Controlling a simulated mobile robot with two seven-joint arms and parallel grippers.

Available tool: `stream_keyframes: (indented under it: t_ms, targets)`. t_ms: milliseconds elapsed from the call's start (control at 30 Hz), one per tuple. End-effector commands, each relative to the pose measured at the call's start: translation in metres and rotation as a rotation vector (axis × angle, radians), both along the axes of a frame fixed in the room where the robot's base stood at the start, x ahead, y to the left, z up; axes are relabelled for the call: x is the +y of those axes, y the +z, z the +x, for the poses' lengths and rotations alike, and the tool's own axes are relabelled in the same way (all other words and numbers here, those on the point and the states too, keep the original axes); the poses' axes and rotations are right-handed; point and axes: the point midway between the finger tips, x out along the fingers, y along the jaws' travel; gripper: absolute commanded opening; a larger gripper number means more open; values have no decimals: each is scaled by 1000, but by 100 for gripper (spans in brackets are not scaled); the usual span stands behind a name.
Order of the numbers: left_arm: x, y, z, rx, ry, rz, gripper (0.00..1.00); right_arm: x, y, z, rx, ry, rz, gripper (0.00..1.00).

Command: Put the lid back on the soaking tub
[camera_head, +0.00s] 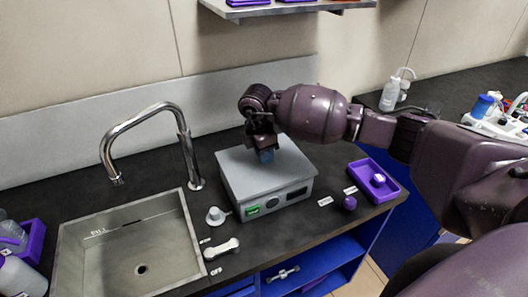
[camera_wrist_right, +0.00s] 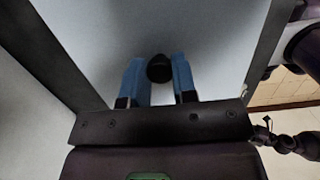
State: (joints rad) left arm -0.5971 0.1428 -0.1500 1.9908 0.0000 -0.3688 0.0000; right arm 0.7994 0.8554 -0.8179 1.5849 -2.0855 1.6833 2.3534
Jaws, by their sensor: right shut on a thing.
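The soaking tub (camera_head: 263,198) appears to be the grey box on the dark counter, right of the sink, with a green switch and a dark panel on its front. Its flat grey lid (camera_head: 292,165) lies at the top of the box. Whether it is fully seated I cannot tell. My right gripper (camera_head: 266,156) points down over the lid. In the right wrist view its blue fingers (camera_wrist_right: 158,76) are closed around the lid's black knob (camera_wrist_right: 159,68); the lid's pale surface (camera_wrist_right: 150,25) spreads behind them. My left gripper is not in view.
A sink (camera_head: 140,262) with a curved tap (camera_head: 187,150) is on the left. A grey knob (camera_head: 215,215) and a pale handle (camera_head: 222,249) sit in front of the box. A purple tray (camera_head: 362,170) and a purple knob (camera_head: 349,203) are to its right.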

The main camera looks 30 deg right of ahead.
Motion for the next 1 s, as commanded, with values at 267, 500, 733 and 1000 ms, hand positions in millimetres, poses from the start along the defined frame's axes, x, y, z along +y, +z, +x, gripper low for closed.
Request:
stream_keyframes:
  t_ms: [267, 500, 733, 1000]
  targets:
    - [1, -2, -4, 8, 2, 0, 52, 0, -1, 0, -1, 0, 0, 0]
    - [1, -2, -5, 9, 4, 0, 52, 0, -1, 0, -1, 0, 0, 0]
    - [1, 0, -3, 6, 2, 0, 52, 0, -2, 0, -1, 0, 0, 0]
    - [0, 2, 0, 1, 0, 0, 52, 0, -4, 0, -1, 0, 0, 0]
